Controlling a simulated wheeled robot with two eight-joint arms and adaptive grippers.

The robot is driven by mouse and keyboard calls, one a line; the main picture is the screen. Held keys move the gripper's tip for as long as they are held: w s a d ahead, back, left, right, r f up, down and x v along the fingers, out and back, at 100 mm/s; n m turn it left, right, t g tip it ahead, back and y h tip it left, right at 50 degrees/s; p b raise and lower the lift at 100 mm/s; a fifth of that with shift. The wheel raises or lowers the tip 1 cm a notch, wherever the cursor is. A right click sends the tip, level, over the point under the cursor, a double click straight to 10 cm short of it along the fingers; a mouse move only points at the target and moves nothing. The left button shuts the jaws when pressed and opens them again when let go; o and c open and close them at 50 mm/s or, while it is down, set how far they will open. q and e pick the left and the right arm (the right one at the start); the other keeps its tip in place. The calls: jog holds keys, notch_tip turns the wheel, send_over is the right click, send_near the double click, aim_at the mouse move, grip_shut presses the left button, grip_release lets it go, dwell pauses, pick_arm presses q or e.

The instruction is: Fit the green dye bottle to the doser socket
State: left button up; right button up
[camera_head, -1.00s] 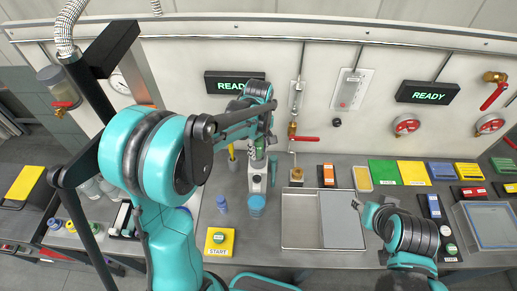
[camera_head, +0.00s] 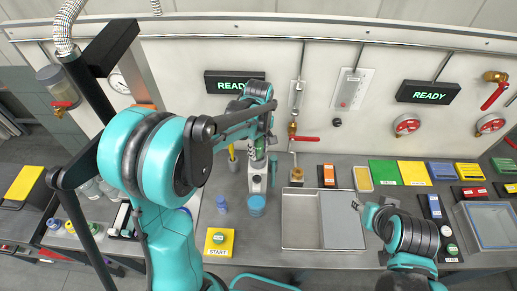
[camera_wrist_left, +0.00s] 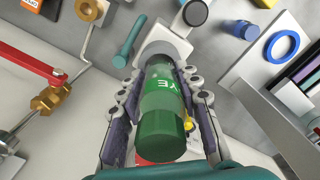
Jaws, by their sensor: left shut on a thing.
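The green dye bottle (camera_wrist_left: 163,112) is between the fingers of my left gripper (camera_wrist_left: 160,100), which is shut on it. In the left wrist view the bottle's far end meets the pale round top of the doser (camera_wrist_left: 164,42); the fingers hide part of this joint, so I cannot tell how deep it sits. In the head view the white doser (camera_head: 257,182) stands on the bench below my left gripper (camera_head: 258,150), with the bottle mostly hidden there. My right gripper (camera_head: 357,205) is over the grey tray, too small to judge its jaws.
A grey tray (camera_head: 300,220) lies to the right, a yellow START button box (camera_head: 219,242) in front. Red-handled valves (camera_head: 303,138) line the wall behind.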

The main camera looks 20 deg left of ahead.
pick_arm(q)
jog(key=shift+f+b, duration=0.7)
jog(key=shift+f, duration=0.2)
jog(key=o, duration=1.3)
jog(key=shift+r, duration=0.1)
notch_tip(320, 180, up, 12)
jog(key=shift+f, duration=0.1)
